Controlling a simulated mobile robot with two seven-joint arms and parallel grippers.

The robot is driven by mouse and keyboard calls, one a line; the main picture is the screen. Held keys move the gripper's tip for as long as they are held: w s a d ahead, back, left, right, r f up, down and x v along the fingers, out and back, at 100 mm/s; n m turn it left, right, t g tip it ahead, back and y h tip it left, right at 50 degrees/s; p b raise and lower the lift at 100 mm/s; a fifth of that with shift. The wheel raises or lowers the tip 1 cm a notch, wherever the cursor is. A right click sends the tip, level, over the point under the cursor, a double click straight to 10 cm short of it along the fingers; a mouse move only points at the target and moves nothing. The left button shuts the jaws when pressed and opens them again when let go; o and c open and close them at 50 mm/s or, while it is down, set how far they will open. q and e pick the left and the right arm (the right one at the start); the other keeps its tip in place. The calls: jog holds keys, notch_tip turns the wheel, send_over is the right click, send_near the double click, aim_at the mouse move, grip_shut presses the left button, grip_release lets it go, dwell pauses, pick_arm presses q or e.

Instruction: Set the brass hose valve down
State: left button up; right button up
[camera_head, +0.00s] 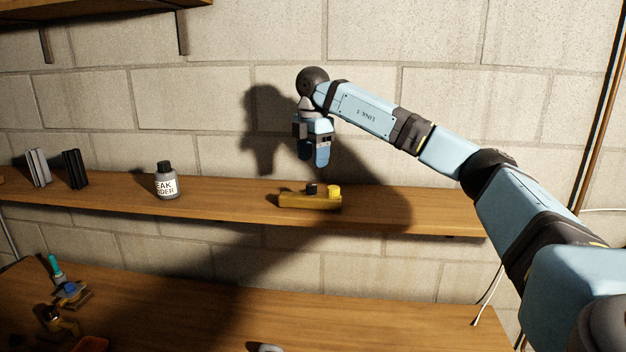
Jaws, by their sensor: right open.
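The brass hose valve (308,201), as I take it, is a long yellow-brass body with a small black part and a bright yellow knob on top. It lies lengthwise on the wooden wall shelf (235,203), resting on the board. My right gripper (314,162) points down above it, apart from it, with a gap between the fingertips and the valve. It is open and nothing shows between its fingers. My left gripper is not in view.
A grey bottle with a black cap (166,182) stands left on the shelf, beyond it dark (75,169) and grey upright pieces (38,168). Below, the workbench (200,300) holds small brass-coloured fittings (62,325) at left. The shelf right of the valve is clear.

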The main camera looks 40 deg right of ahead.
aim_at(312, 184)
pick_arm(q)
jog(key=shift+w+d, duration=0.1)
pick_arm(e)
notch_tip(312, 184, up, 6)
jog(key=shift+f, duration=0.1)
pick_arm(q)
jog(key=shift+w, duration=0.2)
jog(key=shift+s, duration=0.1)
